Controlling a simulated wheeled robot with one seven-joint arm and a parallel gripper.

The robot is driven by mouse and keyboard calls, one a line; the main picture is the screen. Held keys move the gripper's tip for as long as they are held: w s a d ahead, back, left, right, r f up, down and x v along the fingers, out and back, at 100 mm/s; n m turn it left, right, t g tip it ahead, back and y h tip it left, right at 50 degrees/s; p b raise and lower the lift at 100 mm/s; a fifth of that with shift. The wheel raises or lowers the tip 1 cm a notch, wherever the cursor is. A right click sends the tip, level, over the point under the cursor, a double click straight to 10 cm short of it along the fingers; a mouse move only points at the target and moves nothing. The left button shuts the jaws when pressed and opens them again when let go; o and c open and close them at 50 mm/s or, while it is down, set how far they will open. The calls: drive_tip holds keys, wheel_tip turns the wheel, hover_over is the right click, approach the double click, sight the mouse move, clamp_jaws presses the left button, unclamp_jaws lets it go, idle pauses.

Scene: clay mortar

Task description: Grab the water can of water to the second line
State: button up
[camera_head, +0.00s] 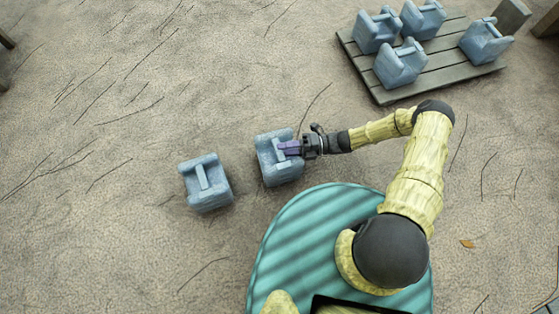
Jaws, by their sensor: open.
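Two blue-grey water cans stand on the ground left of my base. My gripper (291,147), with purple fingers, is open at the top of the nearer can (270,170), by its handle. The fingers overlap the handle in this view, and I cannot tell whether they touch it. The other can (207,193) stands upright just to the left, with a small gap between the two. No line is clearly visible on the ground near the cans.
A wooden pallet (436,77) at the top right bears several more blue-grey cans (401,66). A grey block (511,16) stands behind it. Cracked sandy ground is open at the left and top. A small leaf lies at the right.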

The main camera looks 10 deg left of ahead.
clamp_jaws()
idle(1.2)
drive_tip(key=shift+r, duration=0.15)
